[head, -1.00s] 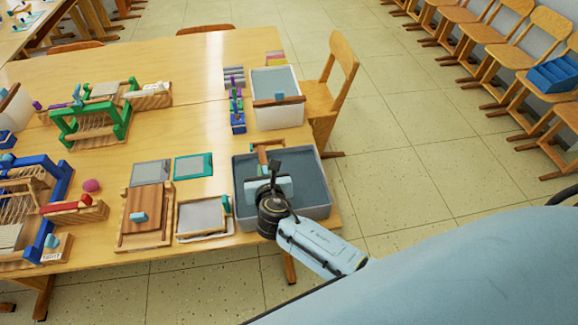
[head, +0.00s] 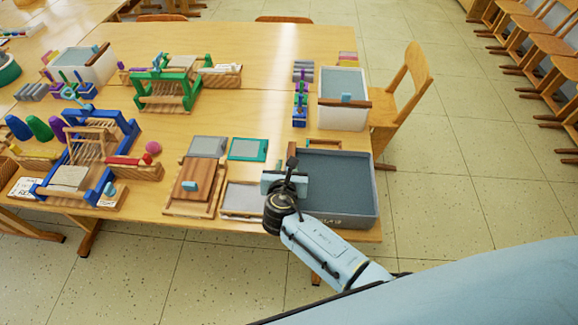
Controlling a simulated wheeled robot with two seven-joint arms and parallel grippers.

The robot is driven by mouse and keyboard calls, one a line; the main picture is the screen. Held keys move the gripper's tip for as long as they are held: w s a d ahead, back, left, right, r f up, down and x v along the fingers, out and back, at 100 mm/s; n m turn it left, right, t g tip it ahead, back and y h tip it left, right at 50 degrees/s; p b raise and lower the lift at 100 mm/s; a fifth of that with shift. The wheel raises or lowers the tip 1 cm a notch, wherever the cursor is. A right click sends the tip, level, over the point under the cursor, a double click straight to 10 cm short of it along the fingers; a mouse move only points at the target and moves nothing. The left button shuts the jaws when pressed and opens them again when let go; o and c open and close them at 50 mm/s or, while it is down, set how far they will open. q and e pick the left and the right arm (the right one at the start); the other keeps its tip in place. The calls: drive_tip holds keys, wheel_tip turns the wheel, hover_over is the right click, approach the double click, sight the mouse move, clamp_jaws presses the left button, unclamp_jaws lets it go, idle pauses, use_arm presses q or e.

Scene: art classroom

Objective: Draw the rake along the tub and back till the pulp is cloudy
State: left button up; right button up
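The grey tub (head: 376,205) stands at the table's front right corner. Flat blue-grey pulp (head: 335,180) fills it and looks even in colour. My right gripper (head: 290,170) is over the tub's left end, its arm coming in from the lower right. A small brown wooden part of the rake (head: 292,148) shows just beyond the dark fingers, near the tub's back left corner. It keeps close to the gripper in both frames, so the gripper appears shut on it. The rake's head and the fingertips' contact are hidden. My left gripper is out of view.
A white tub (head: 328,115) with a brown bar across it stands behind the grey tub. A framed screen (head: 241,198) and a wooden board (head: 185,205) lie close on the left. A chair (head: 405,95) stands at the right edge; looms fill the table's left.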

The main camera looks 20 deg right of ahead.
drive_tip(key=shift+o, duration=0.7)
drive_tip(key=shift+s, duration=0.2)
drive_tip(key=p+v, duration=0.2)
drive_tip(key=v, duration=1.1)
drive_tip(key=shift+a, duration=0.1)
